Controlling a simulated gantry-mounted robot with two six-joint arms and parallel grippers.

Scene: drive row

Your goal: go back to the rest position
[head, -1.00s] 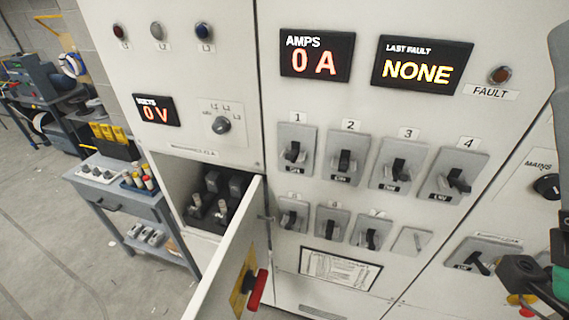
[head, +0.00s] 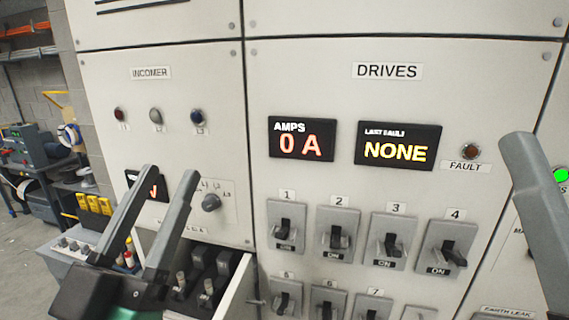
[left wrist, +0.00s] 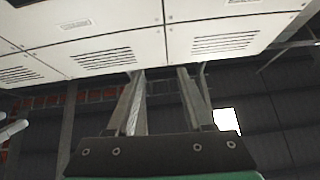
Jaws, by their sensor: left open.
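My left gripper (head: 172,172) is raised at the lower left of the head view, fingers pointing up and apart, with nothing between them. It overlaps the incomer panel in the picture and partly hides the volts display (head: 157,190). In the left wrist view the same open fingers (left wrist: 160,72) point toward vented white panels, with nothing held. A grey finger-like part at the right edge of the head view looks like my right gripper (head: 535,210); only one such part shows, so its opening is unclear.
The drives panel has numbered switches (head: 338,235), an amps display (head: 302,139) reading 0 A and a fault display (head: 397,147) reading NONE.

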